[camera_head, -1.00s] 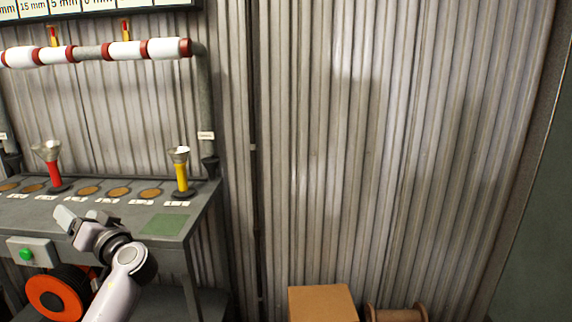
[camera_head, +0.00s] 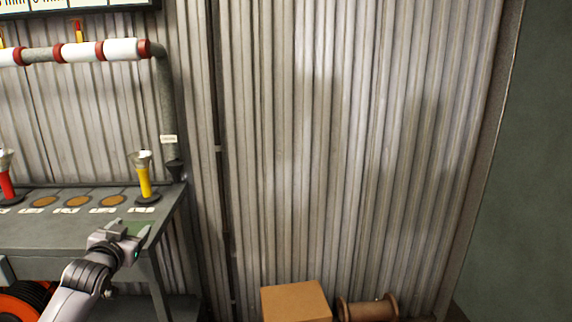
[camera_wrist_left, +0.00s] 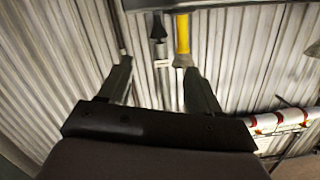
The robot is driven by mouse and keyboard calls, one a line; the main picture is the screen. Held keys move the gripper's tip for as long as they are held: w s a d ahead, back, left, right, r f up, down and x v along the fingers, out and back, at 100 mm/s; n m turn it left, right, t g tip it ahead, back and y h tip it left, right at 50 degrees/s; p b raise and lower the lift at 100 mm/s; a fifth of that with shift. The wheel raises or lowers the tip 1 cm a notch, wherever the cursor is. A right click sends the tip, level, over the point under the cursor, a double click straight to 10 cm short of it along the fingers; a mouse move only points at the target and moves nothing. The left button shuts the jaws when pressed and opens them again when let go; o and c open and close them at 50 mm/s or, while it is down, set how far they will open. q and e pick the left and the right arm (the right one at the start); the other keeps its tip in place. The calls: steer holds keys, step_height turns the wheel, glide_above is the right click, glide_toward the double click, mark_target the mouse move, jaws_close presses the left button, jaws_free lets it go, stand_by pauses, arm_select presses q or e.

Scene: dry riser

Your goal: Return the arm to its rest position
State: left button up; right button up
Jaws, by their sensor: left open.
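My left gripper (camera_head: 122,238) is open and empty in the head view, over the front right part of the grey bench near the green patch. Its two fingers (camera_wrist_left: 160,85) show spread apart in the left wrist view. A yellow-bodied piece with a clear funnel-like top (camera_head: 143,178) stands on the bench behind the gripper. A yellow shaft, likely the same piece, also shows in the left wrist view (camera_wrist_left: 183,35), beyond the fingers and apart from them. My right gripper is in neither view.
The grey bench (camera_head: 60,232) holds brown discs (camera_head: 78,201) and a red piece (camera_head: 6,180). A pipe with white sleeves (camera_head: 122,48) runs above. A cardboard box (camera_head: 297,301) and a wooden spool (camera_head: 368,308) stand on the floor.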

arm_select(q)
steer(key=s+d+f+g+h+b, duration=0.1)
steer(key=s+d+f+b, duration=0.3)
steer(key=s+f, duration=0.5)
steer(key=s+d+f+m+g+h+b, duration=0.1)
steer(key=s+d+f+g+h, duration=0.1)
steer(key=s+d+f, duration=0.75)
steer(key=s+d+f+g+h+b, duration=0.1)
steer(key=s+d+f+b, duration=0.15)
steer(key=s+f, duration=0.7)
steer(key=s+d+f+g+b, duration=0.2)
steer(key=s+d+f+b, duration=0.1)
steer(key=s+f, duration=0.45)
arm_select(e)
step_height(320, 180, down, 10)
arm_select(q)
step_height(320, 180, up, 14)
steer(key=s+a+p, duration=0.1)
steer(key=s+p, duration=0.1)
steer(key=p, duration=1.5)
steer(key=shift+s+a+r, duration=0.15)
steer(key=shift+a+r, duration=0.05)
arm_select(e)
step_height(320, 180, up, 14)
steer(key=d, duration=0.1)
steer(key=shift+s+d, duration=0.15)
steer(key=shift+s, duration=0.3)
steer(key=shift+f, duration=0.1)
